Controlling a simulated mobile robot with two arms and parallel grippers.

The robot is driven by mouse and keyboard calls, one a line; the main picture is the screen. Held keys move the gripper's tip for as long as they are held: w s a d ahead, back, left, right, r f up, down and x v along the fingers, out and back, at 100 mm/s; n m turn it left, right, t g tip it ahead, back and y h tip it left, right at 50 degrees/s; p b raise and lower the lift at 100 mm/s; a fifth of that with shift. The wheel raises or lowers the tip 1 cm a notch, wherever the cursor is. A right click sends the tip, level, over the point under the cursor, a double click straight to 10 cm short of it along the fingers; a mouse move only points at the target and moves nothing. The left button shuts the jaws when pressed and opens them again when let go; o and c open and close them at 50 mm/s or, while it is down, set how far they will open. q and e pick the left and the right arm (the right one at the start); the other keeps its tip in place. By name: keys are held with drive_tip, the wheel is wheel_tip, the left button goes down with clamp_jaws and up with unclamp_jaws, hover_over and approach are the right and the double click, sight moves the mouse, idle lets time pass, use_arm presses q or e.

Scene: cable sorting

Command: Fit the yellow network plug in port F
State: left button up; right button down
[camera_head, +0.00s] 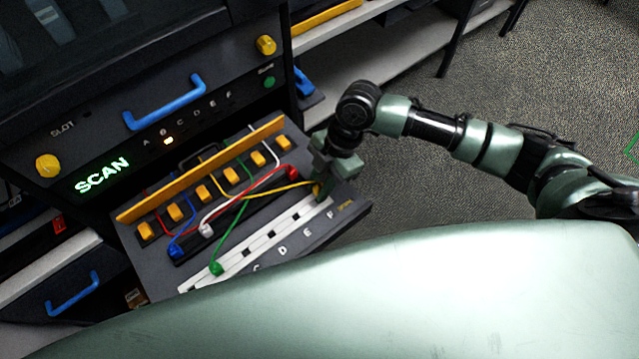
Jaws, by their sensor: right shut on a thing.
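The yellow plug (317,190) is between the fingers of my right gripper (321,184), which is shut on it. A yellow cable (270,190) runs from it to the left. Plug and fingers are at the upper right end of the white port strip (262,238), close to the last port, by the letter F (330,240). I cannot tell whether the plug is in the port or just above it; the gripper partly hides it. My left gripper is not in view.
A green plug (216,268) sits on the white strip's lower left part. Blue (175,251), white (206,230) and red (293,171) plugs sit along a black strip. Their cables cross the board below a yellow bar (200,170). A SCAN panel (102,176) stands behind.

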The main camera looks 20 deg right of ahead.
drive_tip(key=shift+f+b, duration=0.35)
drive_tip(key=shift+f, duration=1.1)
idle(1.7)
drive_tip(key=c, duration=0.7)
unclamp_jaws()
drive_tip(key=shift+r, duration=0.15)
drive_tip(key=shift+r+p, duration=3.4)
